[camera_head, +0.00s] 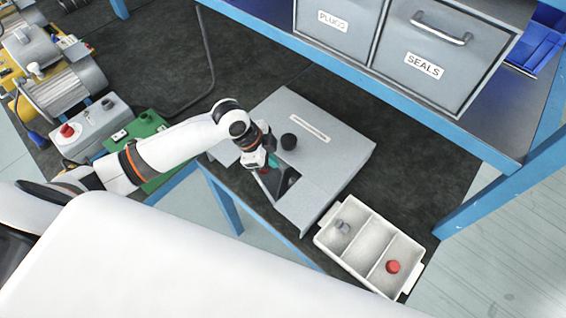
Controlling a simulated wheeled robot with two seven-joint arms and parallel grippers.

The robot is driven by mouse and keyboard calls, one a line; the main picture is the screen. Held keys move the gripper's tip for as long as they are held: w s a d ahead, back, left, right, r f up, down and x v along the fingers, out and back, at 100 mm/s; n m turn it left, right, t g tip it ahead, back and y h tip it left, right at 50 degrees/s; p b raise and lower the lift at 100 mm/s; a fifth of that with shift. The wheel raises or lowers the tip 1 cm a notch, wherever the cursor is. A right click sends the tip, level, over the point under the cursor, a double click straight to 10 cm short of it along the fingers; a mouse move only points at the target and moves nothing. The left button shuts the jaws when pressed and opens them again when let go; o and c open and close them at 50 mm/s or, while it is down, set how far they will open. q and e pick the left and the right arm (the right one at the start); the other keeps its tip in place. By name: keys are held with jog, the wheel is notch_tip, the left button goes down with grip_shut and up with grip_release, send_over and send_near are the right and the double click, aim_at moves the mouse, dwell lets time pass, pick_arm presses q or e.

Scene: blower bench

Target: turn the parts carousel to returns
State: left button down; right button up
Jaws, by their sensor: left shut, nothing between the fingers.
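The parts carousel appears to be the grey box (335,150) on the dark bench mat. It has a black round knob (288,141) on top and a pale label (310,128) too small to read. An opening (288,184) in its near side shows a dark inside and a bit of teal; which compartment this is, I cannot tell. My left gripper (264,170) is shut and empty, with its tips at the left part of this opening, just left of and nearer than the knob. Whether it touches anything inside is hidden. My right gripper is out of view.
A white tray (363,206) with three compartments stands right of the box, holding a grey part (342,226) and a red part (392,267). Drawers marked PLUGS (336,22) and SEALS (421,64) sit behind on a blue frame. Motors (68,92) and a control box (92,125) stand left.

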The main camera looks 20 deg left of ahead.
pick_arm(q)
jog(key=s+r+m+g, duration=0.1)
jog(key=r+m+g, duration=0.1)
jog(key=p, duration=0.2)
send_over(282, 192)
jog(key=f, duration=0.9)
jog(key=shift+d+f, duration=0.2)
jog(key=shift+f, duration=0.2)
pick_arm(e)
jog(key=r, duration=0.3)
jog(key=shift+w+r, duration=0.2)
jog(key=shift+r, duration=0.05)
pick_arm(q)
jog(key=shift+a, duration=0.2)
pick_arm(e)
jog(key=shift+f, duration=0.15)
